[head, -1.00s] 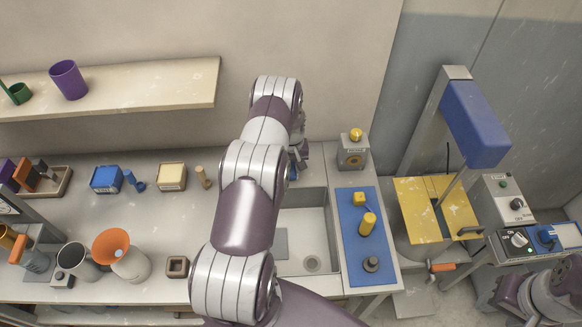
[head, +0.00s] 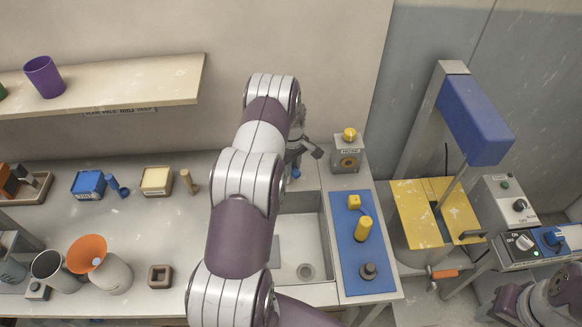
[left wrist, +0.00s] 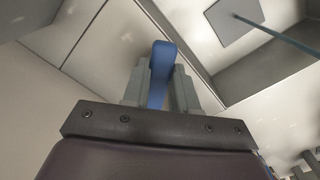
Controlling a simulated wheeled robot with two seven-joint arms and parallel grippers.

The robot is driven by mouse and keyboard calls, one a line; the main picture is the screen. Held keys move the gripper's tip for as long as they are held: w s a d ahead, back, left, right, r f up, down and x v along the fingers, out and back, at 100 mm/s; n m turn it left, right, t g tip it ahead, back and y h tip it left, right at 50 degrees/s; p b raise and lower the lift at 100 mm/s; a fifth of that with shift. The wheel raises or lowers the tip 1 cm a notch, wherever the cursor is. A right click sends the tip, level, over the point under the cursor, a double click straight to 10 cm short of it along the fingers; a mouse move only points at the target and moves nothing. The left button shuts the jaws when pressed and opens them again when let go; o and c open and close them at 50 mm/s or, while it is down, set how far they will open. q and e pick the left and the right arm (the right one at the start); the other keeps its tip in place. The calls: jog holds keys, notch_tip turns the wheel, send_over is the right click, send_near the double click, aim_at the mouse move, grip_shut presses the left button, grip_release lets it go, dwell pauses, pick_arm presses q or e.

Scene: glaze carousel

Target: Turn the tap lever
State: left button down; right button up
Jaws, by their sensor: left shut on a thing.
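The tap lever (left wrist: 160,72) is a blue bar in the left wrist view, standing between the two grey fingers of my left gripper (left wrist: 161,92). The fingers are closed on it. In the head view my left gripper (head: 298,160) is at the back edge of the sink, partly hidden behind my own arm. A small blue bit of the lever (head: 296,173) shows below it. The rest of the tap is hidden. My right arm shows at the lower right of the head view, but its gripper is out of the picture.
The grey sink (head: 325,250) lies below the gripper. A blue mat (head: 358,283) with yellow pieces and a dark knob is right of it. A box with a yellow button (head: 347,155) stands close on the right at the back. Blocks and cups stand on the counter at left.

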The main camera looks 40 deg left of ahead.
pick_arm(q)
jog(key=shift+w+r, duration=0.1)
jog(key=shift+w, duration=0.05)
dwell(0.3)
jog(key=c, duration=0.9)
grip_release()
jog(key=shift+d, duration=0.1)
jog(key=shift+r, duration=0.1)
notch_tip(320, 180, up, 13)
jog(key=b, duration=0.3)
jog(key=shift+f, duration=0.2)
